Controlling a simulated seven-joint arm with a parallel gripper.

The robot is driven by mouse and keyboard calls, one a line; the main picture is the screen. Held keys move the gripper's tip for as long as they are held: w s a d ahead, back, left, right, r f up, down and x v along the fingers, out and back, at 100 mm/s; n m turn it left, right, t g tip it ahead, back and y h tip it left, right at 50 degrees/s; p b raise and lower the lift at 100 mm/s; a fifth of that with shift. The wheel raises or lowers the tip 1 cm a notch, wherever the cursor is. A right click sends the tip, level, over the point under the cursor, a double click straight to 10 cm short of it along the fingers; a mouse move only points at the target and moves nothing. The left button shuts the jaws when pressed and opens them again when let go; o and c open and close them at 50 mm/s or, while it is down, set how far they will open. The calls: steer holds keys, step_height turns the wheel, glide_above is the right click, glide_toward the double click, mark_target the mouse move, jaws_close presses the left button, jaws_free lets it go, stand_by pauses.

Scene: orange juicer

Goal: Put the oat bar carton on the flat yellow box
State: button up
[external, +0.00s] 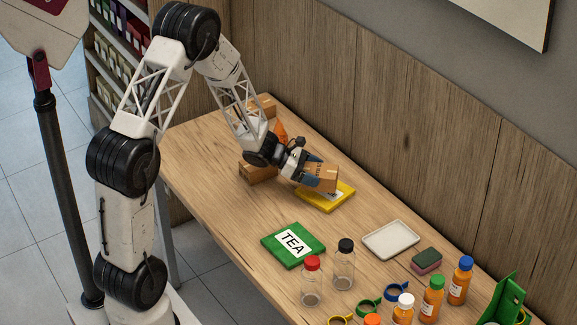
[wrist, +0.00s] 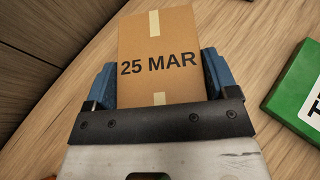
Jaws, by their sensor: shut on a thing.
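My gripper (external: 314,172) is shut on a brown cardboard carton (external: 323,178), with a blue finger on each side of it. In the wrist view the carton (wrist: 158,40) shows pale tape and the print "25 MAR", between the fingers of my gripper (wrist: 160,78). I take this to be the oat bar carton; no oat bar label is readable. The flat yellow box (external: 334,201) lies on the table, and in the external view the carton overlaps its upper part. Whether they touch I cannot tell. The yellow box is not visible in the wrist view.
A green TEA box (external: 293,245) lies in front of the yellow box. Other cardboard boxes (external: 258,173) and an orange cone (external: 281,131) are near my forearm. A white tray (external: 391,239), a sponge (external: 427,261), jars (external: 344,267) and several bottles (external: 432,298) stand towards the lower right.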

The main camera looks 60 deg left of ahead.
steer(key=shift+w+a+f, duration=0.1)
steer(key=shift+w+a, duration=0.1)
steer(key=shift+w, duration=0.5)
steer(key=shift+w+a, duration=0.15)
steer(key=shift+w, duration=0.55)
steer(key=shift+f, duration=1.75)
steer(key=shift+f, duration=0.15)
steer(key=o, duration=0.9)
steer(key=shift+v, duration=6.05)
